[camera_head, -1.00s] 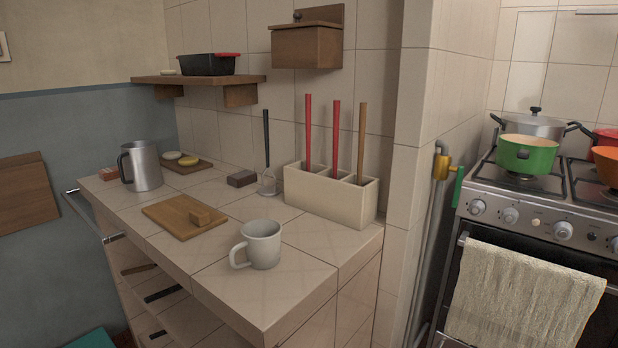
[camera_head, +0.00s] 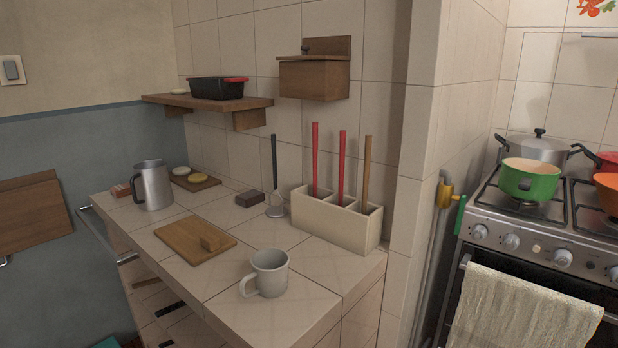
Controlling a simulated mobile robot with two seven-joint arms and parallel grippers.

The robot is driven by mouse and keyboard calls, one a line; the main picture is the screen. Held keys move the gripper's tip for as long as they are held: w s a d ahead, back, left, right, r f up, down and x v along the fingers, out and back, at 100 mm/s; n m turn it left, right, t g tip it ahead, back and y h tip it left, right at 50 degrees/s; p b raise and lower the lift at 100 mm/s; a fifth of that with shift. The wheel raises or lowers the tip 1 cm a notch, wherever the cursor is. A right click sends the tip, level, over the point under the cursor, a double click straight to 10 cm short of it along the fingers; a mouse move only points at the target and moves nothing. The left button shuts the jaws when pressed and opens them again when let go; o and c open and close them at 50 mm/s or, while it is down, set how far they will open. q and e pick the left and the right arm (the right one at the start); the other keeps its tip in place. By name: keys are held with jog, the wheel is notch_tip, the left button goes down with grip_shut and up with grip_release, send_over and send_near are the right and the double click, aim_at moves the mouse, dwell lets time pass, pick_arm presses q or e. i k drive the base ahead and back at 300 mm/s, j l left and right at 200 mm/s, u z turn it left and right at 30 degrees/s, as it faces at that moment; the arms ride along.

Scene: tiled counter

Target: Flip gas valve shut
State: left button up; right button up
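The gas valve (camera_head: 445,194) is a yellow body on a grey pipe, on the side of the tiled wall column between the counter and the stove. Its green handle (camera_head: 460,214) hangs down along the right side of the valve, roughly in line with the pipe. Neither of my grippers is in view, so nothing of mine is near the valve.
The tiled counter (camera_head: 314,308) holds a mug (camera_head: 267,273), a cutting board (camera_head: 181,240), a metal pitcher (camera_head: 153,186) and a utensil box (camera_head: 328,222). The stove (camera_head: 545,238) stands right of the valve, with a towel (camera_head: 520,312) on its front. A narrow gap separates counter and stove.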

aim_at(462, 199)
jog(key=i+l+u, duration=0.15)
jog(key=l+u, duration=0.3)
jog(key=l, duration=0.45)
jog(key=l+u, duration=0.45)
jog(key=l, duration=0.4)
